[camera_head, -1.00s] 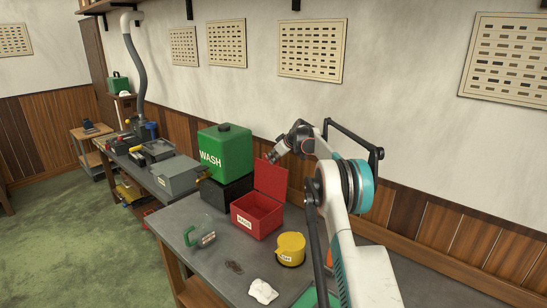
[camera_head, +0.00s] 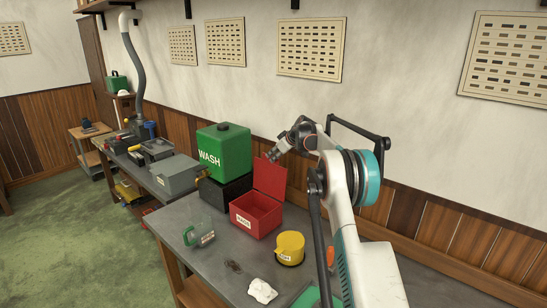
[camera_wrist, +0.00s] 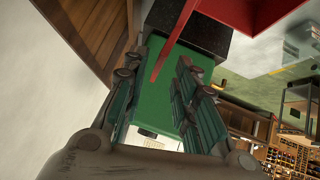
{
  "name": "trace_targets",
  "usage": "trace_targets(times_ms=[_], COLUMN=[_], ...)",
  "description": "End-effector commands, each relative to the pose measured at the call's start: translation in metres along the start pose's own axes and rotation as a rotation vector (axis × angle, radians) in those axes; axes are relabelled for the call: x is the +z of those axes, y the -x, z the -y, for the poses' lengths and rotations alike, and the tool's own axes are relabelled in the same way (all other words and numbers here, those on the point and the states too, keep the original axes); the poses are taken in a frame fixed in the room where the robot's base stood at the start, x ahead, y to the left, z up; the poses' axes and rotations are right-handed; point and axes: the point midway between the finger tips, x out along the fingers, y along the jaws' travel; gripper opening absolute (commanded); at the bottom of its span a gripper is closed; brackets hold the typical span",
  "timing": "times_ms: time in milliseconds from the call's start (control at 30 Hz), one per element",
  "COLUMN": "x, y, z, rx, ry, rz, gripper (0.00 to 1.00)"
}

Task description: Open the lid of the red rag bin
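The red rag bin (camera_head: 254,222), labelled RAGS, sits on the grey bench with its top open. Its red lid (camera_head: 269,178) stands roughly upright at the back edge of the bin. My gripper (camera_head: 271,158) is at the upper edge of the lid, coming from the right. In the wrist view, my gripper (camera_wrist: 156,68) has its fingers spread apart. The red lid's edge (camera_wrist: 172,45) runs down between or just beyond them; I cannot tell whether they touch it. The bin (camera_wrist: 252,12) shows at the top of that view.
A green WASH container (camera_head: 225,152) on a black block (camera_head: 224,193) stands left of the bin. The wall is close behind.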

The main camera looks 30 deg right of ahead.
Motion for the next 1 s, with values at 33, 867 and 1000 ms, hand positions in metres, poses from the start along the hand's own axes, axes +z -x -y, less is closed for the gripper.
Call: trace_targets(times_ms=[33, 867, 1000], x=[0.0, 0.001, 0.001], y=[0.009, 0.099, 0.098], z=[-0.001, 0.0, 0.0], rx=[0.001, 0.001, 0.001], ry=[-0.001, 0.0, 0.0], rz=[0.0, 0.001, 0.001], gripper=[0.27, 0.27, 0.27])
